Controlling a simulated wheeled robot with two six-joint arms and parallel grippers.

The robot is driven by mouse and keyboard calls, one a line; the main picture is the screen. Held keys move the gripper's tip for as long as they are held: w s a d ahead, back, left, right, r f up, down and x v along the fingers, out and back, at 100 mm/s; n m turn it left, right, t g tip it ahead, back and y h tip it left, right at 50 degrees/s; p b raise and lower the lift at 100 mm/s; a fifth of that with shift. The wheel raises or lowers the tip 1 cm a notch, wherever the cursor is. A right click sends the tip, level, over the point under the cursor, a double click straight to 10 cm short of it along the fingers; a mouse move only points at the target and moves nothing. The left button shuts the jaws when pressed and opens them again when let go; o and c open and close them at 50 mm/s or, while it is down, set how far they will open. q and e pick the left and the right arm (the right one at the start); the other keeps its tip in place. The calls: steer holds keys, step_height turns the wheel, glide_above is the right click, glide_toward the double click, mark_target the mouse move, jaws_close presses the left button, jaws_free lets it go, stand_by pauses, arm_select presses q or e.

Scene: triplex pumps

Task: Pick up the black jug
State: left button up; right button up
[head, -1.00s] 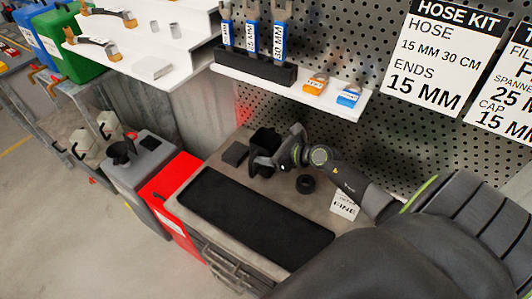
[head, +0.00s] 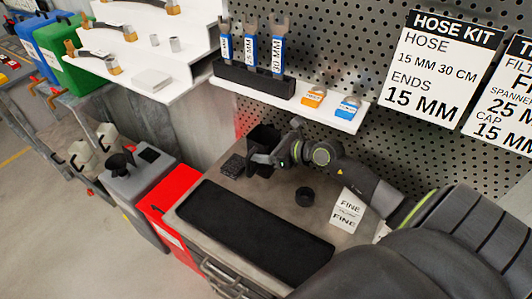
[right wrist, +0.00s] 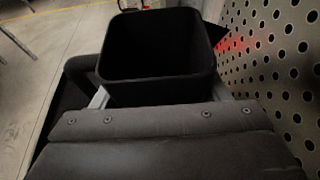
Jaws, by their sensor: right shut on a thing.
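The black jug (head: 263,139) is at the back of the workbench, near the perforated panel. In the right wrist view the jug (right wrist: 158,48) shows its open square rim and dark inside, with its handle (right wrist: 80,70) at the left. My right gripper (head: 268,157) reaches in from the right and is shut on the jug. The gripper fingers (right wrist: 160,97) show on both sides of the jug's near wall. The jug looks upright; I cannot tell clearly whether its base touches the bench. My left gripper is not in view.
A black mat (head: 255,222) lies along the bench front. A white shelf (head: 330,112) with spanners and tags hangs above.

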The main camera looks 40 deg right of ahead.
steer(key=shift+a+r, duration=0.1)
steer(key=shift+r, duration=0.15)
steer(key=shift+s+a, duration=0.25)
steer(key=shift+a, duration=0.35)
steer(key=shift+s+a, duration=0.25)
steer(key=shift+a, duration=0.3)
steer(key=s+a+b, duration=0.2)
steer(key=s+a, duration=0.1)
steer(key=a, duration=0.4)
steer(key=s+a+b, duration=0.2)
steer(key=s+a, duration=0.1)
steer(key=a, duration=0.5)
steer(key=shift+s+a, duration=0.2)
steer(key=shift+a, duration=0.05)
steer(key=shift+s, duration=0.1)
steer(key=s+d+n+y, duration=0.1)
steer(key=s+d, duration=0.1)
steer(key=s, duration=0.4)
steer(key=shift+f+g+y, duration=0.25)
steer(key=shift+g+y, duration=0.05)
